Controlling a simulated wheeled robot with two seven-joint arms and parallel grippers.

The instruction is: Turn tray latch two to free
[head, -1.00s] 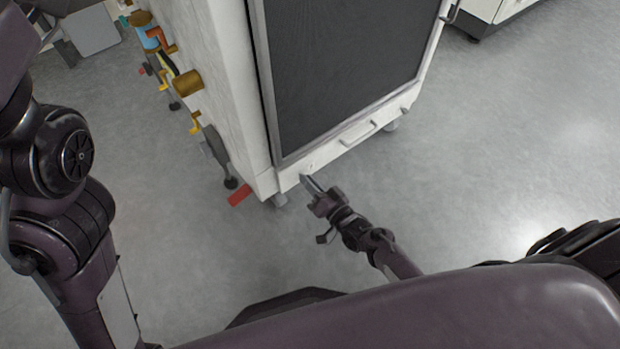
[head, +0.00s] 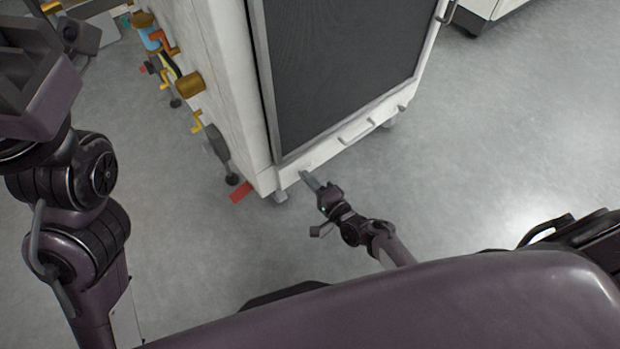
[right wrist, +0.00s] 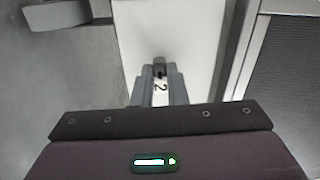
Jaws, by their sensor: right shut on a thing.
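Tray latch two (right wrist: 159,68) is a small dark grey lever on the white front face, with a "2" label just below it in the right wrist view. My right gripper (right wrist: 160,84) has its grey fingers closed around the latch. In the head view my right gripper (head: 308,178) reaches the bottom left front corner of the white washer cabinet (head: 258,120); the latch itself is too small and covered there to make out. My left arm stands at the left of the head view, and I cannot make out its gripper.
The white tray front has a bar handle (head: 355,131) in its middle and a small grey latch (head: 402,107) at its right end. A red pedal-like part (head: 241,192) juts out at the cabinet's lower left. Coloured pipes and valves (head: 189,85) line its left side. The grey floor (head: 480,160) is clear.

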